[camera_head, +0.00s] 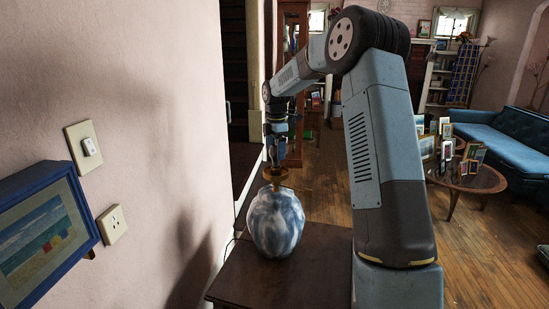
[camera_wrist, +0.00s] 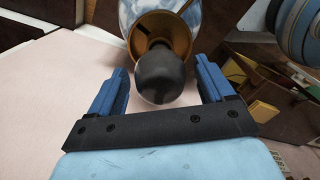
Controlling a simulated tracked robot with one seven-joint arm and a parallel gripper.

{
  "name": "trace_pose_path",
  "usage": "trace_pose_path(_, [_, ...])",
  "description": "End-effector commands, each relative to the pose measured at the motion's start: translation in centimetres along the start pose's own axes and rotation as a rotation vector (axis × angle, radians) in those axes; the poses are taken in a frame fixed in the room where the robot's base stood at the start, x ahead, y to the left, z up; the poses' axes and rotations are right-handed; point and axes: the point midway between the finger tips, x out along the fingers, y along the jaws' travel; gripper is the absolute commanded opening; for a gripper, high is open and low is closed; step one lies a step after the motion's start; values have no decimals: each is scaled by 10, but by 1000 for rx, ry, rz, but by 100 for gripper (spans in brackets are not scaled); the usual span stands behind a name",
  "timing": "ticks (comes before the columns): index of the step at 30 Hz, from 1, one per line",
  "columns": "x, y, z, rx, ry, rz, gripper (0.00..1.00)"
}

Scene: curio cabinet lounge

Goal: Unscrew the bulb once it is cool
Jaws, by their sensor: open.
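A blue and white marbled lamp base (camera_head: 275,222) stands upright on a small dark wooden table (camera_head: 312,265). Its brass socket (camera_head: 274,175) is on top, and the lamp has no shade. In the wrist view the dark, unlit bulb (camera_wrist: 160,76) sits in the brass cup (camera_wrist: 160,32). My gripper (camera_wrist: 160,90) is open, with one blue finger on each side of the bulb and a gap at both sides. In the head view my gripper (camera_head: 276,158) is above the lamp, and the bulb is hard to make out there.
A wall switch (camera_head: 89,146), an outlet (camera_head: 112,224) and a blue-framed picture (camera_head: 45,232) are on the wall at left. A round table (camera_head: 468,180) with several frames and a blue sofa (camera_head: 505,140) stand at right. Open wooden floor lies between.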

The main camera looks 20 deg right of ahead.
Motion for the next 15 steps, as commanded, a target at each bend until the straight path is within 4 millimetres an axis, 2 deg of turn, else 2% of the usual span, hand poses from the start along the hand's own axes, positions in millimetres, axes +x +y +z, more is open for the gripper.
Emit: trace_pose_path(15, [0,0,0,314,0,0,81])
